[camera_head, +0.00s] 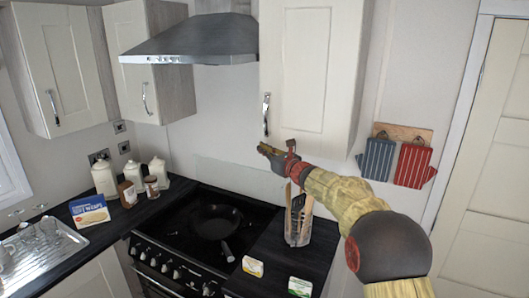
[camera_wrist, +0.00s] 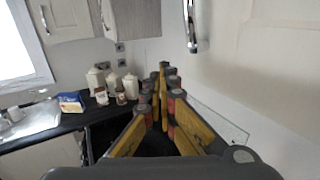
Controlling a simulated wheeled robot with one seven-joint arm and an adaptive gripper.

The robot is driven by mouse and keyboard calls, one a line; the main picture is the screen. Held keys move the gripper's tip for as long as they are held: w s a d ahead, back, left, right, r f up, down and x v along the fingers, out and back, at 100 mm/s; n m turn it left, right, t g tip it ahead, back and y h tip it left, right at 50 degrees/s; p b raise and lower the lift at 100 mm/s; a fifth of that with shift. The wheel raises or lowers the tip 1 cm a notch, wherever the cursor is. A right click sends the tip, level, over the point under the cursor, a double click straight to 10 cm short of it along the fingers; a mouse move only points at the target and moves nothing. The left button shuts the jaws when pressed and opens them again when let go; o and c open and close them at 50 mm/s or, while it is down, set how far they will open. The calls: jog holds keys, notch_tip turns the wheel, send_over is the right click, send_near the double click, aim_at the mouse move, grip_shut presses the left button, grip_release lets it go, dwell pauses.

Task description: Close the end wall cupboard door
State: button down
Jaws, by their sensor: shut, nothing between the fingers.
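A cream cupboard door (camera_head: 308,75) hangs right of the cooker hood, with a metal handle (camera_head: 266,115) at its lower left. It looks flush or nearly so; a small gap cannot be ruled out. In the wrist view, the door (camera_wrist: 265,45) fills the upper right, and its handle (camera_wrist: 195,22) hangs close by. My gripper (camera_head: 268,150) is just below the door's lower left corner, under the handle. Its fingers (camera_wrist: 165,72) are shut and empty. I cannot tell whether it touches the door. No label shows which cupboard is the end wall one.
Two more cream cupboards hang left, one at far left (camera_head: 60,72) and one beside the hood (camera_head: 140,88). Below are the black hob with a pan (camera_head: 215,220), a utensil holder (camera_head: 298,230), jars and a sink. Oven mitts (camera_head: 410,165) hang at the right.

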jog(key=s+a+f+n+g+y+b, duration=0.1)
jog(key=s+a+f+n+g, duration=0.2)
jog(key=s+a+f+n, duration=0.4)
jog(key=s+a+f+n+g+y, duration=0.1)
jog(key=s+a+f+n+g, duration=0.2)
jog(key=s, duration=0.6)
jog(key=s+d+f+n+g+h+b, duration=0.15)
jog(key=s+f+n+g, duration=0.35)
jog(key=s+n, duration=0.65)
jog(key=s+d+f+n+h+b, duration=0.1)
jog(key=s+d+f+n+h, duration=0.1)
jog(key=s+d, duration=0.4)
jog(key=s+d+f+n+h+b, duration=0.2)
jog(key=s+d, duration=0.5)
jog(key=s, duration=1)
jog(key=s+d+f+n+h+b, duration=0.2)
jog(key=s+d+n+h, duration=0.2)
jog(key=s, duration=0.8)
jog(key=d+h, duration=0.1)
jog(key=d, duration=0.1)
jog(key=shift+d+f+n+t, duration=0.3)
jog(key=shift+d+n+t, duration=0.05)
jog(key=shift+t, duration=0.05)
